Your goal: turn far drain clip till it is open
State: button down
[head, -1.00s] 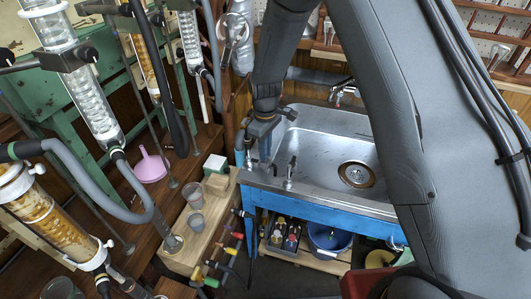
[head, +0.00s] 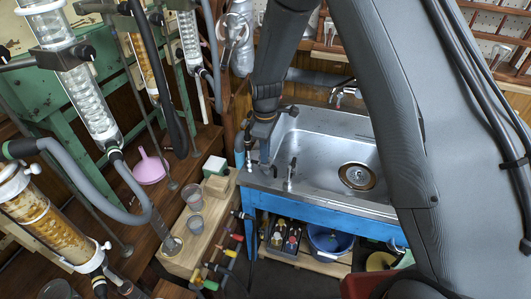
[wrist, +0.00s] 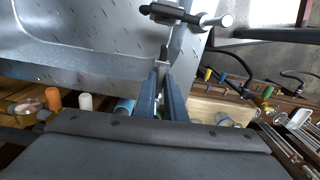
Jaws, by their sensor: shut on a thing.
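My gripper (head: 262,148) is at the left rim of the sink, pointing down. In the wrist view its two blue fingers (wrist: 165,92) are shut on a small dark upright piece, which I take to be the far drain clip (wrist: 164,56). Only its top shows beyond the fingertips. Its turn angle is hard to tell. A second fitting with a black and silver handle (wrist: 185,15) stands apart from the fingers; in the head view it is on the front left rim (head: 291,172).
The steel sink (head: 320,145) on its blue frame (head: 300,204) lies right of my gripper. Glass columns and grey hoses crowd the left side. A blue bucket (head: 328,242) stands below.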

jog(key=c, duration=1.8)
grip_release()
jog(key=shift+r, duration=0.1)
notch_tip(320, 180, up, 7)
jog(key=shift+r+b, duration=0.1)
jog(key=shift+b, duration=0.8)
jog(key=shift+r, duration=0.2)
